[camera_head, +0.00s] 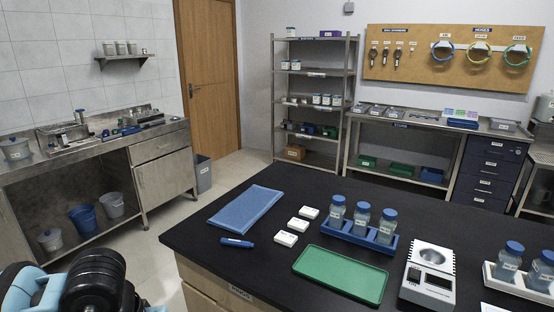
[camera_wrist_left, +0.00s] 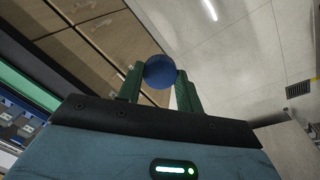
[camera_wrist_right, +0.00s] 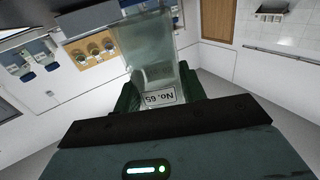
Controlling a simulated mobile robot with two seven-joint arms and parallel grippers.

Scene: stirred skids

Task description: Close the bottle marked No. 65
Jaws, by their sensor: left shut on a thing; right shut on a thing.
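The bottle marked No. 65 (camera_wrist_right: 145,52) shows in the right wrist view, a clear greenish vessel with its label upside down in the picture. My right gripper (camera_wrist_right: 160,92) is shut on it near the label. No cap shows on the part of the bottle in view. My left gripper (camera_wrist_left: 160,85) is shut on a round blue cap (camera_wrist_left: 160,71) in the left wrist view, held between its green fingers. The cap and the bottle are apart. Neither gripper shows in the head view.
On the black table (camera_head: 215,240), a blue rack (camera_head: 349,234) holds three blue-capped bottles. A green tray (camera_head: 342,274), a white scale (camera_head: 428,275), a blue mat (camera_head: 246,208) and a white rack (camera_head: 515,285) with blue-capped bottles also stand there.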

